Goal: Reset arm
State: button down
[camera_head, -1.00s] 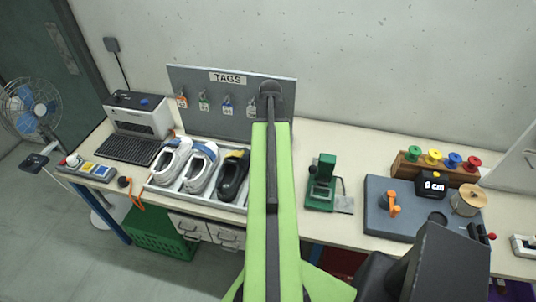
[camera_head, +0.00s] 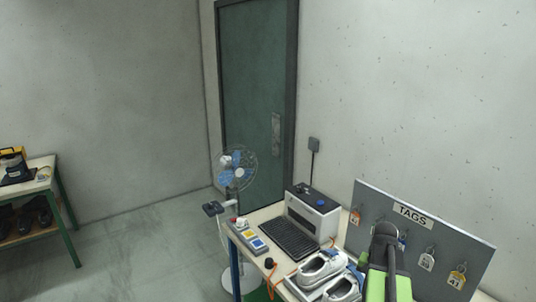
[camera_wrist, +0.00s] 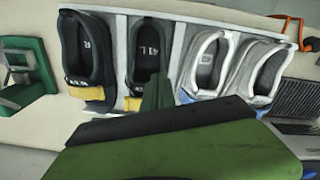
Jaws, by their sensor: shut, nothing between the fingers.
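My green arm (camera_head: 389,285) with its dark end shows at the lower right of the head view, in front of the tag board. In the wrist view my gripper (camera_wrist: 158,88) is a dark pointed shape above the broad green and black parts of my arm. Its fingers are together and hold nothing. It appears over the front of the shoe tray (camera_wrist: 178,52), near a dark shoe (camera_wrist: 146,50); I cannot tell the height between them.
The tray holds dark shoes and white shoes (camera_wrist: 208,58). A green device (camera_wrist: 28,70) stands beside it. The tag board (camera_head: 450,235), printer (camera_head: 312,215), keyboard (camera_head: 287,237) and fan (camera_head: 236,170) are nearby. A shelf table (camera_head: 50,185) stands far left, with open floor between.

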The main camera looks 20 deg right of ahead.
jog(key=w+a+f+n+b, duration=0.2)
jog(key=a+n, duration=0.1)
jog(key=a, duration=0.9)
jog(key=w+a+f+n+b, duration=0.2)
jog(key=a+n, duration=0.2)
jog(key=a, duration=0.8)
jog(key=w+a+f+n+b, duration=0.2)
jog(key=w+a+f+n, duration=0.1)
jog(key=a, duration=0.9)
jog(key=shift+a+n, duration=0.3)
jog(key=shift+f, duration=0.1)
